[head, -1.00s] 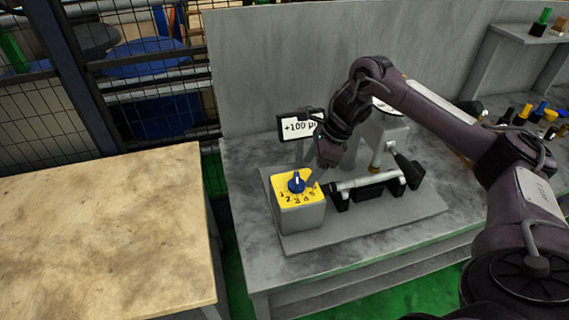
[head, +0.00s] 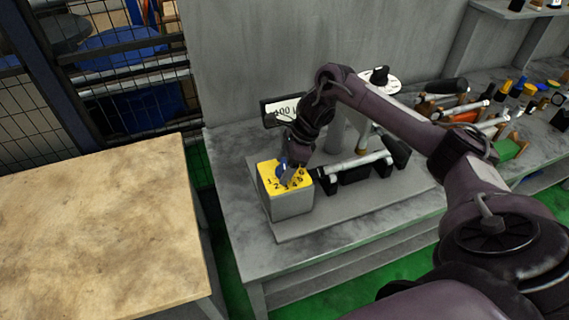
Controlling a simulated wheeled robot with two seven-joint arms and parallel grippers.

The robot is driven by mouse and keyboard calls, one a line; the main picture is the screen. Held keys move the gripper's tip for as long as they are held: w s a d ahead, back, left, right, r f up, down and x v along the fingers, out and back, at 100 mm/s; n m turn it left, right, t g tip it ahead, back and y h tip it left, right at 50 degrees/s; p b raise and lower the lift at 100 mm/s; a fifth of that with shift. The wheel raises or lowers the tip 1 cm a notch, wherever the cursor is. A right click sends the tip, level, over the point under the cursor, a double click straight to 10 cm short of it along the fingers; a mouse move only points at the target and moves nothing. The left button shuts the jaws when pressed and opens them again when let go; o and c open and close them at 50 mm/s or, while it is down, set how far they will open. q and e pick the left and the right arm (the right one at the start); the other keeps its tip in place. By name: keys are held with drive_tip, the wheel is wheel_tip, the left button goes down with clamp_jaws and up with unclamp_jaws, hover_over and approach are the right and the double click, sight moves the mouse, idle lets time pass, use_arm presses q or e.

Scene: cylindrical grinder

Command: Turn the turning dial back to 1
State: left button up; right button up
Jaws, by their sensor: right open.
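The turning dial is a blue knob (head: 282,164) on the yellow numbered top of a grey box (head: 292,202). Numbers show around it on the yellow face (head: 270,180), with 1 at the left. My right gripper (head: 289,176) is open and points down at the dial from above. Its fingers cover much of the knob, so I cannot tell where the pointer stands or whether the fingers touch it. My left gripper is not in view.
The dial box stands on a grey plate (head: 350,218) beside a cylinder held between black supports (head: 352,172). A display (head: 284,108) stands behind, partly covered by my arm. Several tools lie at the right. A bare wooden table (head: 100,230) is at the left.

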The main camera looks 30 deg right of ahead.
drive_tip(key=c, duration=0.9)
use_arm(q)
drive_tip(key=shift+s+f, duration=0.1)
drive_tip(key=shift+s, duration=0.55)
use_arm(e)
drive_tip(key=shift+c, duration=0.2)
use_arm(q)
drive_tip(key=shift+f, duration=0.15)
use_arm(e)
drive_tip(key=shift+m, duration=0.3)
drive_tip(key=shift+m+t+b, duration=0.4)
drive_tip(key=shift+m+b, duration=0.1)
drive_tip(key=shift+m+t+h+b, duration=0.4)
drive_tip(key=shift+m, duration=0.8)
drive_tip(key=m+h, duration=0.1)
drive_tip(key=m, duration=0.2)
drive_tip(key=shift+r+m+t, duration=0.1)
drive_tip(key=shift+m+t, duration=0.2)
drive_tip(key=shift+m, duration=0.1)
use_arm(q)
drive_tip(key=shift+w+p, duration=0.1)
drive_tip(key=shift+p, duration=0.65)
use_arm(e)
drive_tip(key=shift+m+h, duration=0.9)
drive_tip(key=shift+m, duration=1.1)
